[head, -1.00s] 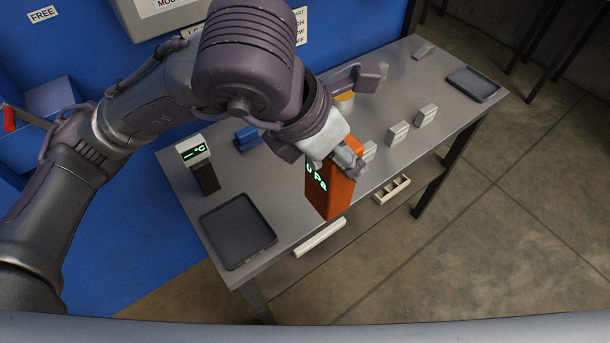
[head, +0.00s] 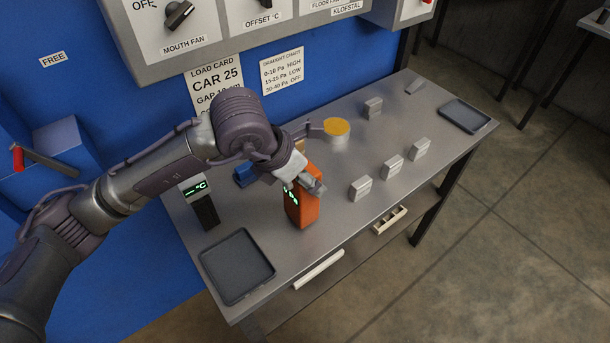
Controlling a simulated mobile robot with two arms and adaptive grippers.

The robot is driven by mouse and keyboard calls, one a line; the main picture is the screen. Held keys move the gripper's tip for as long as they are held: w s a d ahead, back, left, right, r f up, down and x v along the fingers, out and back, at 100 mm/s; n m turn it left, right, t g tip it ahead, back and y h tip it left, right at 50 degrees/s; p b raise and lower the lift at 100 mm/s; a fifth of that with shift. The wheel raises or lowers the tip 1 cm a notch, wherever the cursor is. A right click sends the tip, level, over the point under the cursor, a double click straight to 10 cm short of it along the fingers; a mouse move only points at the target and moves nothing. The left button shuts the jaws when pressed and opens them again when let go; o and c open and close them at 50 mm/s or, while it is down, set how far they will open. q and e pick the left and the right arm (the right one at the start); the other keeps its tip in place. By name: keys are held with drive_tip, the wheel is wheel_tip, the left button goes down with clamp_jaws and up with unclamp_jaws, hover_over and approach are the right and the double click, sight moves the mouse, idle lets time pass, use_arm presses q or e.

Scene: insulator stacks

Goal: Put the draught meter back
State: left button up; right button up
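The draught meter (head: 302,211) is orange with a lit green display that reads in Pa, partly covered by my gripper. It is upright over the middle of the metal table (head: 300,258); I cannot tell whether its base touches the top. My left gripper (head: 313,184) is at its upper end, closed around it from above. My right gripper is out of view.
A black and white °C meter (head: 206,211) stands to the left, behind a dark tray (head: 236,268). A blue object (head: 245,172) is behind. Several pale blocks (head: 360,188) and a yellow-topped can (head: 338,130) stand to the right. Another dark tray (head: 465,116) is at the far right end.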

use_arm(q)
drive_tip(key=shift+f, duration=0.45)
drive_tip(key=shift+f, duration=0.2)
drive_tip(key=o, duration=1.4)
drive_tip(key=shift+r, duration=0.1)
drive_tip(key=shift+r, duration=0.1)
